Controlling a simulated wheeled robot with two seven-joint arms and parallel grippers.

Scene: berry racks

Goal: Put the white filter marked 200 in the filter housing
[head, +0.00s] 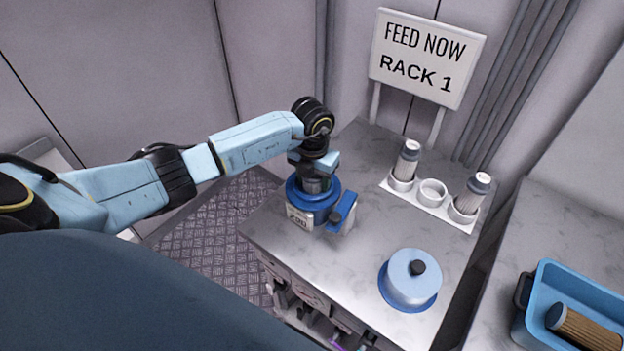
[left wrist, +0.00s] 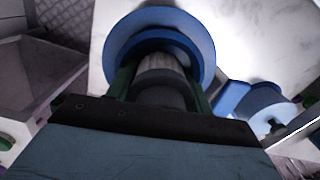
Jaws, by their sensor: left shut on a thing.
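The filter housing (head: 304,213) stands on the counter with a blue ring rim and a white label that reads about 200. My left gripper (head: 316,178) points down over it and is shut on a filter with a grey cap (head: 315,186). In the left wrist view the green-sided fingers grip the grey cap (left wrist: 162,95), and the pale pleated filter body (left wrist: 162,68) goes down into the housing's blue ring (left wrist: 190,35). How deep it sits is hidden, and no mark on the filter can be read. My right gripper is not in view.
A light blue lid (head: 411,279) with a dark knob sits in front. A blue bin (head: 557,273) holds a brown filter (head: 583,328). A sign (head: 425,58) reads RACK 1.

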